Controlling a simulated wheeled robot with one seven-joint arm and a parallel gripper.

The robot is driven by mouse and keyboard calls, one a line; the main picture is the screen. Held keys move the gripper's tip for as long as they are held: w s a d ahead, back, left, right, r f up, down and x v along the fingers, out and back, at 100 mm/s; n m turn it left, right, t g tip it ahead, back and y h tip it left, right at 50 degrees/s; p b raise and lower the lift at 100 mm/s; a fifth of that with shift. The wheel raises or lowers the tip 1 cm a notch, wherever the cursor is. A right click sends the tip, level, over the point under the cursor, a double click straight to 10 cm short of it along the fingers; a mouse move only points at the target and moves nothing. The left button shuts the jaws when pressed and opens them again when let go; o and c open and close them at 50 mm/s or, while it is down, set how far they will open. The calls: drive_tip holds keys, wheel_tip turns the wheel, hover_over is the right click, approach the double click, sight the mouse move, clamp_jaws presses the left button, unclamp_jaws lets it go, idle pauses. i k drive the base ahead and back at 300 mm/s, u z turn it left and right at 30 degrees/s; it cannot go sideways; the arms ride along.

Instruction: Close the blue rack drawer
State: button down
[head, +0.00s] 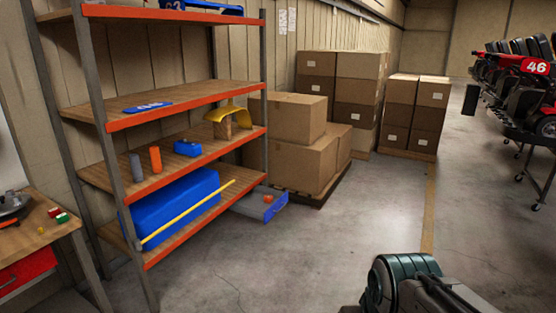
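The rack drawer (275,210) sticks out past the right end of the rack's lowest shelf, low above the floor. It is open, with a blue front and side and a greyish inside. A small orange thing (268,198) shows in it. A large blue box (178,205) lies on the lowest shelf, left of the drawer. A yellow bar (190,215) runs slantwise across its front. Part of my arm shows at the bottom right, well apart from the drawer. My gripper is not in view.
The rack (190,165) has orange shelf edges and grey posts. Stacked cartons (305,160) stand on a pallet just behind the drawer. A workbench (35,235) is at the left, karts (525,90) at the far right. The concrete floor (310,245) before the drawer is clear.

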sight(252, 204)
drive_tip(key=z, duration=0.15)
drive_tip(key=i, duration=4.8)
drive_tip(key=z, duration=0.1)
